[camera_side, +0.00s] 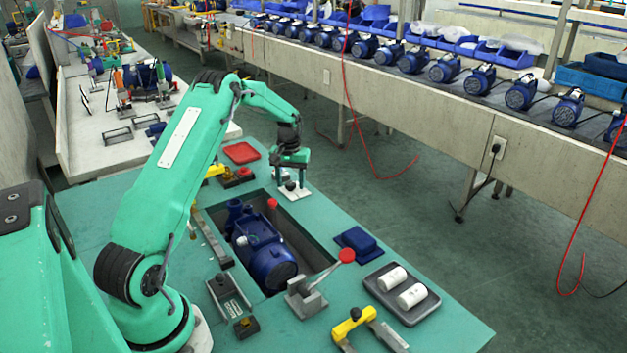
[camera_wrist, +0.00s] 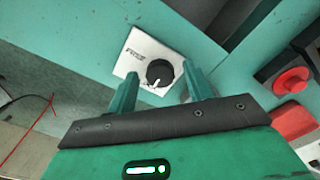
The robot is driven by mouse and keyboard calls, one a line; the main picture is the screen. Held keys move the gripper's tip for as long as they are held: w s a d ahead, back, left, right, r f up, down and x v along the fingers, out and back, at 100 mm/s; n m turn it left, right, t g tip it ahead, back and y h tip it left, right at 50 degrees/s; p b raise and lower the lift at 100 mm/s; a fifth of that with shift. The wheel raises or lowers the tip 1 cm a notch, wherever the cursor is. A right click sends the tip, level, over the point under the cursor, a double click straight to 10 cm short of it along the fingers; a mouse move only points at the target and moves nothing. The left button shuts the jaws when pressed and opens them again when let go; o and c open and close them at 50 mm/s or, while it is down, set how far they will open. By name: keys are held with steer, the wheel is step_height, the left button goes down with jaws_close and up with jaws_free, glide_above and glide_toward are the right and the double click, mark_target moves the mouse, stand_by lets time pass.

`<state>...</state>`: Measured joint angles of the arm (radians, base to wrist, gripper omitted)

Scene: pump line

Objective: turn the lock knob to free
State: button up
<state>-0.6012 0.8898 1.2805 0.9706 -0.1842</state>
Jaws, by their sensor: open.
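The lock knob (camera_wrist: 160,72) is a round black knob with a white pointer line, on a white plate (camera_wrist: 133,62). The plate bears the word FREE near its left edge in the wrist view. The pointer is turned toward the lower edge of the picture, away from that word. My gripper (camera_wrist: 160,76) is open, a finger to each side of the knob in the wrist view. I cannot tell whether either finger touches it.
A recess in the bench holds a blue pump (camera_side: 262,252) beside the plate. A red knob (camera_wrist: 291,80) shows at right in the wrist view. A toggle clamp (camera_side: 308,295), a blue block (camera_side: 358,241) and a tray (camera_side: 402,312) with white cylinders stand nearer.

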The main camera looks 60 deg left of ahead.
steer(key=c, duration=1)
steer(key=shift+o, duration=0.2)
steer(key=shift+m, duration=0.5)
steer(key=m, duration=0.3)
steer(key=shift+m, duration=0.3)
steer(key=m, duration=1.3)
steer(key=shift+m, duration=0.3)
